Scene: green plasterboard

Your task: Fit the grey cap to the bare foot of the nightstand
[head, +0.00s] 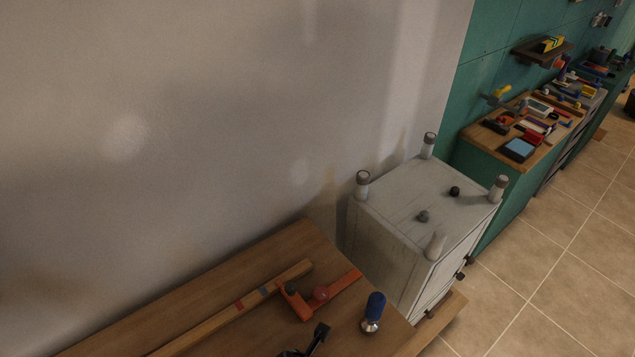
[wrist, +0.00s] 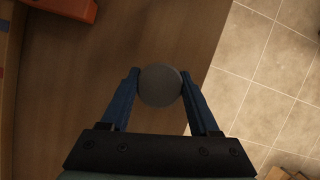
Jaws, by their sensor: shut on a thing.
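The white nightstand (head: 395,215) stands upside down beyond the bench, feet up. Its nearest foot (head: 435,246) is pale and bare on top. The other three feet carry grey caps, at the far corner (head: 429,139), left (head: 362,178) and right (head: 499,182). In the wrist view my gripper (wrist: 160,86) is shut on the grey cap (wrist: 160,85), seen as a round grey disc between the two blue fingers. It is over the wooden bench, apart from the nightstand.
A dark knob (head: 455,191) and a grey knob (head: 423,216) are on the nightstand's upturned face. On the bench (head: 215,285) lie a wooden strip (head: 225,315) and a red clamp-like tool (head: 320,295). A blue-handled tool (head: 375,305) stands upright near the nightstand. Tiled floor lies right.

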